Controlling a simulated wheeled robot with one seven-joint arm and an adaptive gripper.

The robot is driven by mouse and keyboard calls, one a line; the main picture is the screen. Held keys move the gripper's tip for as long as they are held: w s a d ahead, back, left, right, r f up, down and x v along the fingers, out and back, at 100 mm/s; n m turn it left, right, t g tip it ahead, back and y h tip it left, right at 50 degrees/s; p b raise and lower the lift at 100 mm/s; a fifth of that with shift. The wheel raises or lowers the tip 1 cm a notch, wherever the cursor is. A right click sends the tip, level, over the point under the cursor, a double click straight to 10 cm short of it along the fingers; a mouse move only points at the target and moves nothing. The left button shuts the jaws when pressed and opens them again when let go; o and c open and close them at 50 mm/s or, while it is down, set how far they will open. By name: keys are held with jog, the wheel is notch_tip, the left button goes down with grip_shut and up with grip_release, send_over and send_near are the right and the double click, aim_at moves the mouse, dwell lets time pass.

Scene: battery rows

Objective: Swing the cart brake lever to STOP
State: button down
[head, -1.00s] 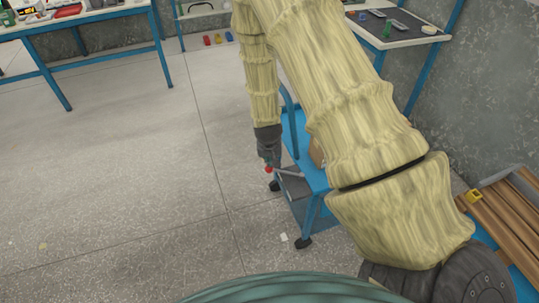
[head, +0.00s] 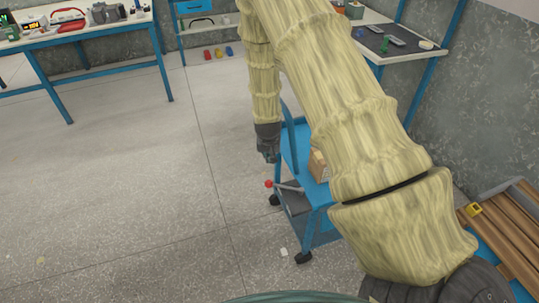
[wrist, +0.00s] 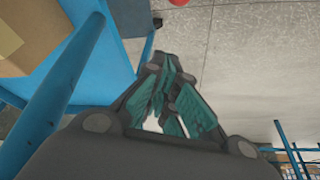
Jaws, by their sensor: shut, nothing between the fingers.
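The blue cart (head: 300,165) stands right of centre in the head view, partly hidden behind my arm. Its brake lever is a grey bar ending in a red knob (head: 268,184) that sticks out to the left of the cart. The knob also shows at the top edge of the wrist view (wrist: 179,2). No STOP mark can be read. My gripper (head: 268,158) points down above the knob, apart from it. Its teal-padded fingers (wrist: 172,100) are shut with nothing between them.
A cardboard box (head: 318,165) sits on the cart top. A blue cart post (wrist: 62,72) is close beside my gripper. A workbench (head: 85,35) stands at the far left and planks (head: 505,225) lie at the right. The floor left of the cart is clear.

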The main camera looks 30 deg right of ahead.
notch_tip(320, 180, down, 8)
jog(key=s+p, duration=0.1)
jog(key=p, duration=0.1)
jog(key=shift+a+r+p, duration=0.15)
jog(key=shift+a+p, duration=0.25)
jog(key=shift+s+a, duration=0.1)
jog(key=shift+a, duration=0.05)
dwell(0.5)
